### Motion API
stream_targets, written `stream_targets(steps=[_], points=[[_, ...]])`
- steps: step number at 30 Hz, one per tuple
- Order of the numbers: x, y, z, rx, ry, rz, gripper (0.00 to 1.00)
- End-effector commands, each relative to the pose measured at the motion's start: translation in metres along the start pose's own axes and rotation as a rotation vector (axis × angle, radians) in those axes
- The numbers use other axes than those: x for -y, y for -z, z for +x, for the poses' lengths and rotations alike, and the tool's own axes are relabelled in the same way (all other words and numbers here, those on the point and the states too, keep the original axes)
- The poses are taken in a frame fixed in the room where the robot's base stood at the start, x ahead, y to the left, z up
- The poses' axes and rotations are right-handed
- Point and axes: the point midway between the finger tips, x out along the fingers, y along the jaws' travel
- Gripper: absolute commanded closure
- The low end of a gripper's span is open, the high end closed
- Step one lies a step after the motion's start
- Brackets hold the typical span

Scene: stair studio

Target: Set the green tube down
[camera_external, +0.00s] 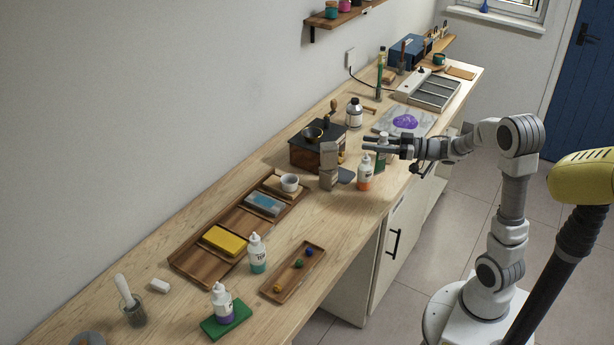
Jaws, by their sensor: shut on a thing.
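My gripper (376,145) reaches in from the right over the counter's front edge, its two dark fingers pointing left. It is shut on a small pale bottle-like tube with green low on its body (382,160), which I take as the green tube. The fingers hide much of it. It looks about upright, and I cannot tell whether its base touches the counter. A white-capped bottle with orange contents (365,174) stands just in front and left of it.
Grey blocks (328,168) and a dark wooden box (306,152) stand left of the gripper. A board with a purple patch (405,121) lies behind. A teal bottle (257,254), a purple bottle (222,303) and a ball tray (283,287) are nearer. Bare wooden counter (335,220) shows between.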

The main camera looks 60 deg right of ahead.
Motion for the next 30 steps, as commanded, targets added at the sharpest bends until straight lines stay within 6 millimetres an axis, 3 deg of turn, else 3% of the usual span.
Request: stream_targets(steps=[6,13,19,26,30], points=[[0.027,-0.035,0.046,0.002,0.007,0.003,1.00],[0.046,-0.057,0.081,0.001,0.004,0.000,1.00],[0.049,-0.066,0.088,0.001,0.000,0.001,1.00],[0.049,-0.099,0.087,0.003,0.001,0.001,1.00],[0.049,-0.100,0.087,0.000,0.001,-0.001,1.00]])
